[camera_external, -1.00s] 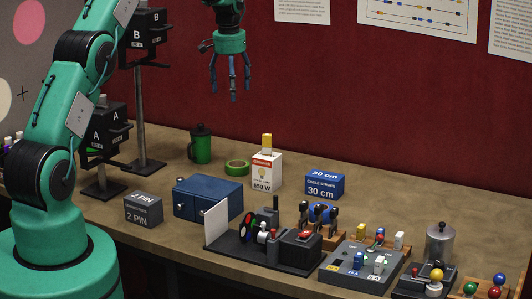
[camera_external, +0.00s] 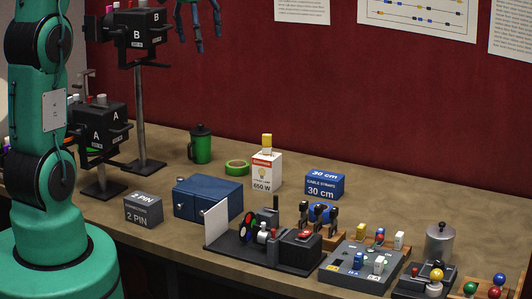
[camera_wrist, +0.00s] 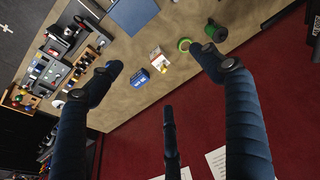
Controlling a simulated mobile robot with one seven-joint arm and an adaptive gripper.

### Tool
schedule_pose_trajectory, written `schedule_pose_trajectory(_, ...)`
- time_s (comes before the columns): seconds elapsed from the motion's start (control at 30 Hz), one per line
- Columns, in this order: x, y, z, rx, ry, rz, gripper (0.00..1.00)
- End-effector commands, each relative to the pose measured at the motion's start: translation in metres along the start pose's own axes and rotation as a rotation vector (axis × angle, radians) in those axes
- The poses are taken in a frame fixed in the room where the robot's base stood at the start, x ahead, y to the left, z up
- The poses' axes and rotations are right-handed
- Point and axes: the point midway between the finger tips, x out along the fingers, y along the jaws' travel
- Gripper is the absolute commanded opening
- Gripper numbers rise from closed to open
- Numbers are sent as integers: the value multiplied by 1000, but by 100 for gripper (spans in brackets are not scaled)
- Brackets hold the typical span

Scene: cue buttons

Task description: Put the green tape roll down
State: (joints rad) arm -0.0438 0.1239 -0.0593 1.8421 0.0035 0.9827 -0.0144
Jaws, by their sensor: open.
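The green tape roll (camera_external: 237,167) lies flat on the table, between the green mug and the white bulb box. It also shows in the wrist view (camera_wrist: 184,44), close to the tip of the right-hand finger. My gripper (camera_external: 198,44) is high above the table near the top edge of the external view, with its fingers hanging down and well apart. In the wrist view my gripper's fingers (camera_wrist: 158,82) are spread with nothing between them touching. The gripper is well clear of the tape roll.
Around the roll are the green mug (camera_external: 201,144), bulb box (camera_external: 266,171), blue cable straps box (camera_external: 325,186) and blue case (camera_external: 207,198). Black lamp stands A (camera_external: 100,140) and B (camera_external: 137,40) rise at left. Several devices fill the front right. Bare tabletop (camera_external: 400,208) lies behind them.

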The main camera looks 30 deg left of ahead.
Motion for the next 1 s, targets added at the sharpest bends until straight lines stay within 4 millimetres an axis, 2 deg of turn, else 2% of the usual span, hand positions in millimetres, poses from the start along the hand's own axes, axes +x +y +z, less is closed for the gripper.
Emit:
schedule_pose_trajectory(0.03,-12,1,12,2,12,1,78)
schedule_pose_trajectory(0.2,-39,4,53,9,40,3,78)
schedule_pose_trajectory(0.5,-75,7,130,21,90,7,78)
schedule_pose_trajectory(0.73,-91,9,190,29,131,10,78)
schedule_pose_trajectory(1.0,-97,9,261,39,176,14,78)
